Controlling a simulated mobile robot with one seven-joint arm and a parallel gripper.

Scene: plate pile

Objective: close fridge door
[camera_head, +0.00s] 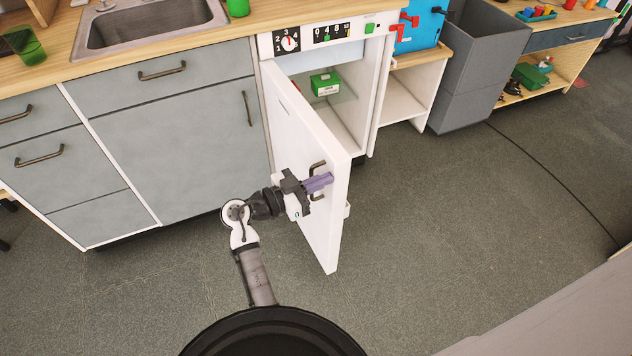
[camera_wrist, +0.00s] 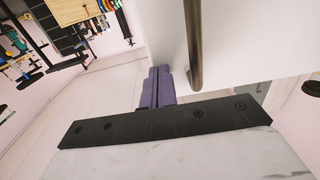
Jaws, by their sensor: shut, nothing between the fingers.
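The white fridge door (camera_head: 323,232) stands wide open, swung out from the fridge cabinet (camera_head: 373,85) toward the front. Its dark bar handle (camera_head: 316,168) is on the door's outer face; it also shows in the wrist view (camera_wrist: 195,48). My gripper (camera_head: 320,182) has purple fingers that are shut with nothing held. They lie beside the handle, close to the door's outer face. In the wrist view, the gripper (camera_wrist: 158,85) is just left of the handle; I cannot tell if the fingertips touch the door.
A green box (camera_head: 325,84) sits on a shelf inside the fridge. Grey cabinets (camera_head: 190,130) with a sink stand to the left. A white open shelf (camera_head: 412,92) and a grey bin (camera_head: 470,75) stand to the right. The floor right of the door is clear.

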